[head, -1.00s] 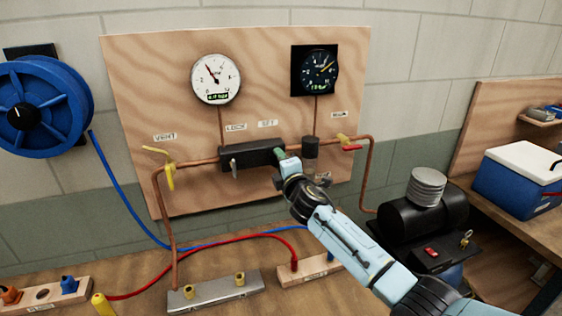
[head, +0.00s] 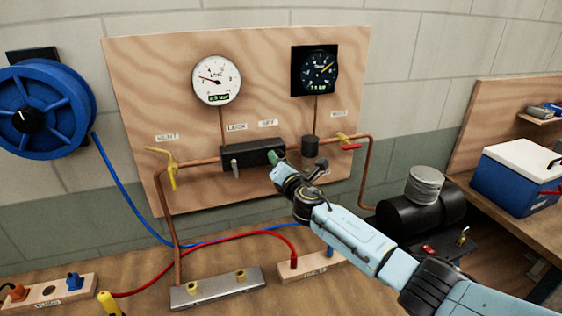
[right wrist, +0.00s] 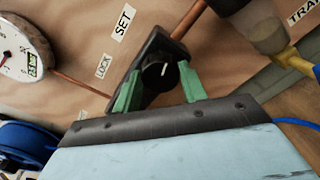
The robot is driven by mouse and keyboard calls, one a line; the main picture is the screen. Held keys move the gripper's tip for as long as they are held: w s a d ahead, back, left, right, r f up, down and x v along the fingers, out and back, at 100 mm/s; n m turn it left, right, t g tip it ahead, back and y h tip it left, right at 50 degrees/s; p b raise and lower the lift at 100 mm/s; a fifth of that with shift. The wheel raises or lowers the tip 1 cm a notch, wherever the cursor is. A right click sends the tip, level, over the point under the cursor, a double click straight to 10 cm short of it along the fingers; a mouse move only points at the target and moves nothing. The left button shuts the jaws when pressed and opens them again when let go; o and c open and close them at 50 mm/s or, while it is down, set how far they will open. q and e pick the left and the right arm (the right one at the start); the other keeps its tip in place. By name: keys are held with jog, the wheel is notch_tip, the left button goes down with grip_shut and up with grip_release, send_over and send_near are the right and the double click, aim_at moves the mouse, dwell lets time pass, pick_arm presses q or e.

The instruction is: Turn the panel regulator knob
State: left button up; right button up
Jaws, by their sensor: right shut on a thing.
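The regulator is a black block (head: 240,155) on the copper pipe of the wooden panel, under the LOCK and SET labels. Its black knob (right wrist: 157,76) with a white index mark shows in the right wrist view. My right gripper (head: 277,157) is at the block's right end. In the right wrist view its green fingers (right wrist: 160,90) stand on either side of the knob, shut on it. In the head view the knob is hidden behind the gripper. The white gauge (head: 216,80) has its needle pointing left and a green digital readout. My left gripper is out of view.
A small lever (head: 235,164) hangs at the block's front. A dark gauge (head: 315,71) sits above. Red and blue hoses cross the bench below.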

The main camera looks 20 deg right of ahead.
dwell(0.3)
jog(key=o, duration=1)
jog(key=shift+s, duration=0.1)
jog(key=s, duration=0.8)
jog(key=s+p, duration=0.1)
jog(key=s, duration=0.4)
jog(key=shift+s+d, duration=0.1)
jog(key=shift+d, duration=0.15)
